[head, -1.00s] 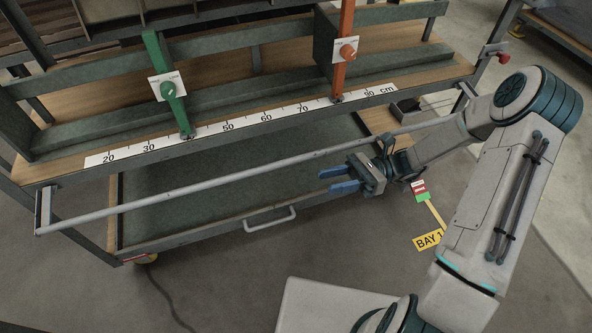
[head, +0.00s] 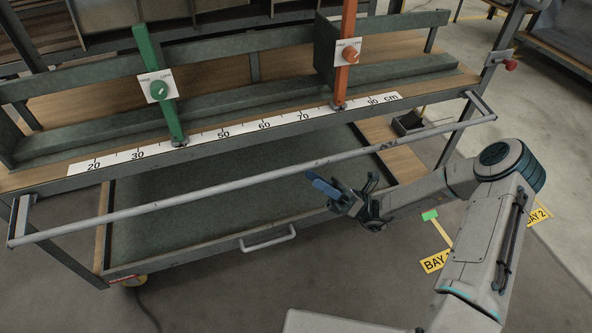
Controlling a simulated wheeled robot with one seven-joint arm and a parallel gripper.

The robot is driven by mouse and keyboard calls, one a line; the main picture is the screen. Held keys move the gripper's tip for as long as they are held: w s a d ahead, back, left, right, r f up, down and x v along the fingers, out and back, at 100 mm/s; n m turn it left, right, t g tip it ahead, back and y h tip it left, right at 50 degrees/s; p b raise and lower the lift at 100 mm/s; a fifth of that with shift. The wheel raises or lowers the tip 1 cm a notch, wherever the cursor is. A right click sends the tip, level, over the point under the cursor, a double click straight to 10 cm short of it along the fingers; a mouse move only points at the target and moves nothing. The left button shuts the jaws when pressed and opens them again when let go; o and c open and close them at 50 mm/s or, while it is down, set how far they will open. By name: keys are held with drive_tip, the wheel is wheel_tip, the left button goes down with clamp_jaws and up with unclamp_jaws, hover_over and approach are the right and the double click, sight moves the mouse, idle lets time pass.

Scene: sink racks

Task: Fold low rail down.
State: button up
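The low rail (head: 215,188) is a long grey bar across the front of the bench, below the ruler strip. Short end brackets, left (head: 20,218) and right (head: 480,104), hold it out from the bench edge. My gripper (head: 311,178) is just below and in front of the rail's middle, with its blue fingers pointing up and left. The fingers partly overlap in this view but look parted, with nothing between them. The gripper appears apart from the rail; the exact gap in depth is unclear.
A green lever (head: 158,85) and an orange lever (head: 346,55) stand behind the ruler strip (head: 235,133). A red knob (head: 511,64) is on the right post. A lower drawer or tray with a handle (head: 268,238) lies under the rail.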

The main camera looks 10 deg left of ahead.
sight(297, 166)
drive_tip(key=b+x, duration=0.1)
drive_tip(key=x, duration=0.6)
clamp_jaws()
